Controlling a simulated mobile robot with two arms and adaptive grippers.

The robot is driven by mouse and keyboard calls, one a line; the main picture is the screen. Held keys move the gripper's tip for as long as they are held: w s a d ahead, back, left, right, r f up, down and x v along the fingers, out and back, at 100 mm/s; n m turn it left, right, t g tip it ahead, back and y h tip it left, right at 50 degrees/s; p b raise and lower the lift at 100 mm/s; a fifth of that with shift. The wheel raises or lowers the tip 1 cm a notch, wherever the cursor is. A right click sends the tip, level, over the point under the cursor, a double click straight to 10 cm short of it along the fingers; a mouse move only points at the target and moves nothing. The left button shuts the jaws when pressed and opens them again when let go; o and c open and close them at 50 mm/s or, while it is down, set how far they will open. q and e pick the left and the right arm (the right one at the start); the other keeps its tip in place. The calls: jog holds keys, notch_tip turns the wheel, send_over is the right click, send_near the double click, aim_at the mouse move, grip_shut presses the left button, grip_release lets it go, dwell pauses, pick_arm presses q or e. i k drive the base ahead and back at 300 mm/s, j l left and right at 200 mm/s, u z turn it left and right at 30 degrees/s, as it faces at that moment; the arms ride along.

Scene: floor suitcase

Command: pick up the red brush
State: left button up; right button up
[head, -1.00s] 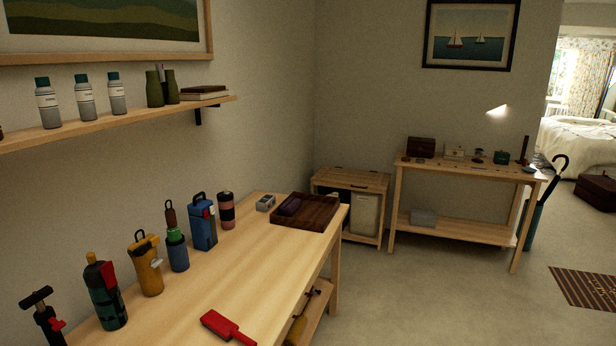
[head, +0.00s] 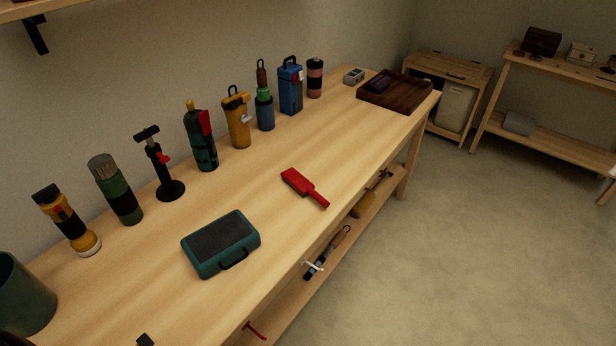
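The red brush (head: 304,186) lies flat on the wooden workbench (head: 340,140), near its front edge. Its wide head points to the back left and its narrow handle points toward the front edge. Nothing touches it. Neither of my grippers shows in the head view.
A teal case (head: 221,243) lies left of the brush. A row of flasks and tools, with a black stand (head: 167,188) and a yellow bottle (head: 237,121), lines the wall side. A dark wooden tray (head: 396,92) sits at the far end. The bench around the brush is clear.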

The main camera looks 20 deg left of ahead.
aim_at(294, 179)
jog(key=i+l+u, duration=0.4)
jog(key=l, duration=0.2)
jog(key=i+l+u, duration=0.2)
jog(key=l, duration=0.15)
jog(key=k, duration=0.05)
